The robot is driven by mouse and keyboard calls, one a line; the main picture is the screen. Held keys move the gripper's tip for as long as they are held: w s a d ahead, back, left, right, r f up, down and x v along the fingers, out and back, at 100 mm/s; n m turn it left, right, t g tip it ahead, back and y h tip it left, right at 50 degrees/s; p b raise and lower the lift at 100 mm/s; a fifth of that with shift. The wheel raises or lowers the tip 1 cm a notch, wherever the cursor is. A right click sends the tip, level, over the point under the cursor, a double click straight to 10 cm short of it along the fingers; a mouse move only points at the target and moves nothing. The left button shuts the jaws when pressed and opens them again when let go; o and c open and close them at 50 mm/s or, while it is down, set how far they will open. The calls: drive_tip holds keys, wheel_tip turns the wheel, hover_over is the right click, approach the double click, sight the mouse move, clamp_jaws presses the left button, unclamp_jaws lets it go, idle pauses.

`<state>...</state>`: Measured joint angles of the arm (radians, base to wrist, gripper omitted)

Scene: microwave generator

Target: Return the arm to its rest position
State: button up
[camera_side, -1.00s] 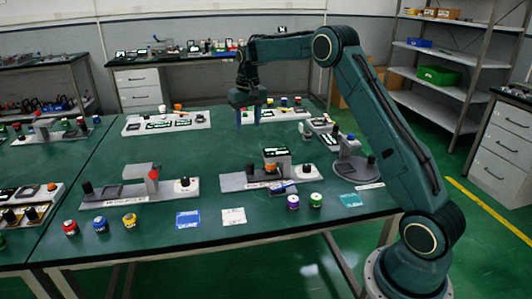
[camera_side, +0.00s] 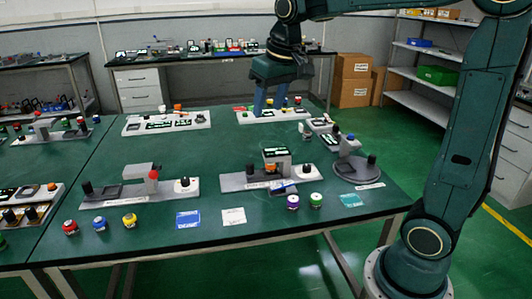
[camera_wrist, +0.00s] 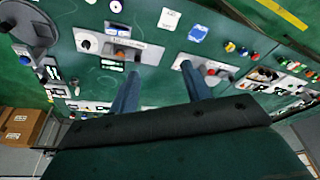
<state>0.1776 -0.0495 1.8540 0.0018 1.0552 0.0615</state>
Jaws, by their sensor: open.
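My gripper (camera_side: 270,106) hangs above the back part of the green table (camera_side: 225,148) in the side view, with its blue fingers pointing down. The fingers are apart and nothing is between them. In the wrist view my gripper (camera_wrist: 158,82) also shows two separated blue fingers, with the table and its devices well beyond them. The arm is raised, with its upper links partly out of the top of the side view.
Grey devices stand on the table, including one at front centre (camera_side: 235,182) and one at front left (camera_side: 112,194). Coloured jars such as the red one (camera_side: 70,228) line the front edge. Cardboard boxes (camera_side: 352,80) and shelves (camera_side: 430,50) stand behind.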

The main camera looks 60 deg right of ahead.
drive_tip(key=s+a+f+n+t, duration=0.1)
drive_tip(key=s+a+f, duration=0.1)
drive_tip(key=s, duration=0.7)
drive_tip(key=s+a+f+n+t, duration=0.1)
drive_tip(key=s+a, duration=0.3)
drive_tip(key=s, duration=0.6)
drive_tip(key=shift+s+a+f+n+y, duration=0.2)
drive_tip(key=shift+a+f+n+y, duration=0.15)
drive_tip(key=shift+f, duration=0.5)
